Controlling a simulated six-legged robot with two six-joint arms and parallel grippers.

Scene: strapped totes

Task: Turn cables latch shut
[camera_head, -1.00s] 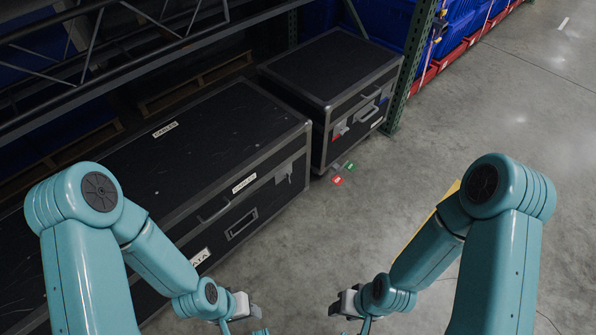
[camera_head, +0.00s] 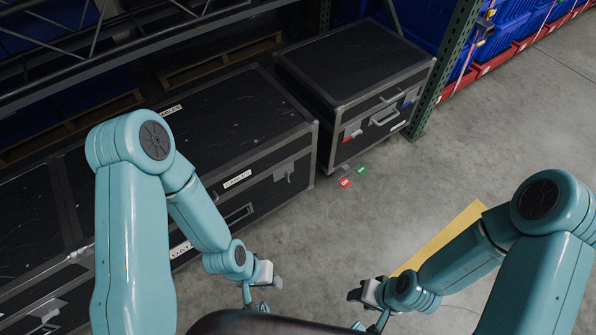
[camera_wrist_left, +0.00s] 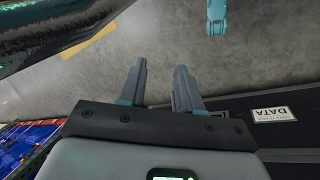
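The long black case labelled CABLES (camera_head: 235,115) stands on the floor at centre left in the head view. A pale metal latch (camera_head: 285,172) with a small dark handle sits on its front near the right end; whether it is turned open or shut is too small to tell. A DATA label (camera_head: 181,249) is lower on the front and also shows in the left wrist view (camera_wrist_left: 273,114). My left gripper (camera_head: 263,288) is in front of the case, clear of the latch. Its fingers (camera_wrist_left: 159,78) are apart and empty. My right gripper (camera_head: 357,308) hangs over the floor, apparently open and empty.
A second black case (camera_head: 352,65) with red and blue latches stands beyond, beside a green rack post (camera_head: 446,65). Another latched case (camera_head: 40,290) is at left. Red (camera_head: 345,183) and green (camera_head: 361,170) tags show near the floor. Floor at right is clear except a yellow strip (camera_head: 445,235).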

